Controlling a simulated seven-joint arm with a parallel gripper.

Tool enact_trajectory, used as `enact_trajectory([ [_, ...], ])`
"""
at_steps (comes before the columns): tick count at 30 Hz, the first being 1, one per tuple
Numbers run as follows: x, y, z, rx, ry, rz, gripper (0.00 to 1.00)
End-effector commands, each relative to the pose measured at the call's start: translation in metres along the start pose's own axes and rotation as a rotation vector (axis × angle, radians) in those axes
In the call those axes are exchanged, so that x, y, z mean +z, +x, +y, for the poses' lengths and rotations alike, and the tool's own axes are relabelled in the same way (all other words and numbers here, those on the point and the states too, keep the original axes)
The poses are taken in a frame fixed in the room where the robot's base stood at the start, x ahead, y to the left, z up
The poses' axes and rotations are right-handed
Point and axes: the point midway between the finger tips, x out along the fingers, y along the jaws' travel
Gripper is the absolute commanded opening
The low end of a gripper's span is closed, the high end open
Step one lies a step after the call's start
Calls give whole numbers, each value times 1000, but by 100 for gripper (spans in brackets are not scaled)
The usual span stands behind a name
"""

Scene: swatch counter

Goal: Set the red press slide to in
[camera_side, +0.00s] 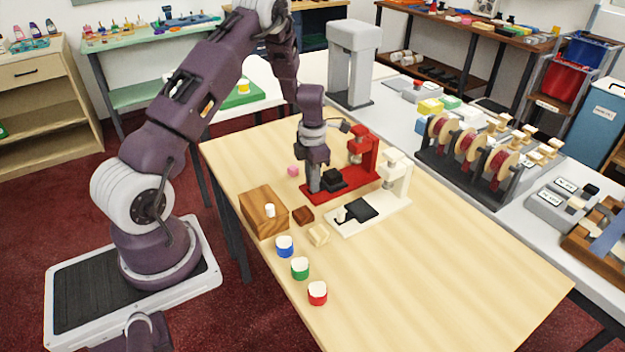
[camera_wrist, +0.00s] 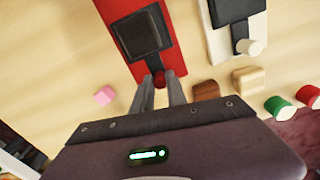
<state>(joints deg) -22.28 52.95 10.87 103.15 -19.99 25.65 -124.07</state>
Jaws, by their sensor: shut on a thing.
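The red press (camera_side: 362,160) stands on the wooden table, with a long red base and an upright column at its far end. Its black slide (camera_side: 334,178) lies on the near part of the base, clear of the column; it also shows in the wrist view (camera_wrist: 142,35). A red knob (camera_wrist: 160,78) is at the slide's near end. My gripper (camera_side: 314,189) points down at that end, and its fingers (camera_wrist: 161,84) are closed around the knob. In the side view my fingers hide the knob.
A white press (camera_side: 395,175) with its own black slide (camera_side: 360,210) stands close beside the red one. A wooden box (camera_side: 258,205), pink cube (camera_side: 293,170), brown block (camera_side: 303,215) and cream block (camera_side: 319,234) sit nearby. Blue, green and red pots line the near edge. The table's right is clear.

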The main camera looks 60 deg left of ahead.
Motion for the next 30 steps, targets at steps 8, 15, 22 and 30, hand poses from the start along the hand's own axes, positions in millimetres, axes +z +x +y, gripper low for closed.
enact_trajectory([
  [8,0,-1,0,1,0,-1,0],
  [15,0,-1,0,1,0,-1,0],
  [22,1,-1,1,1,0,-1,0],
  [30,52,0,10,7,0,-3,0],
])
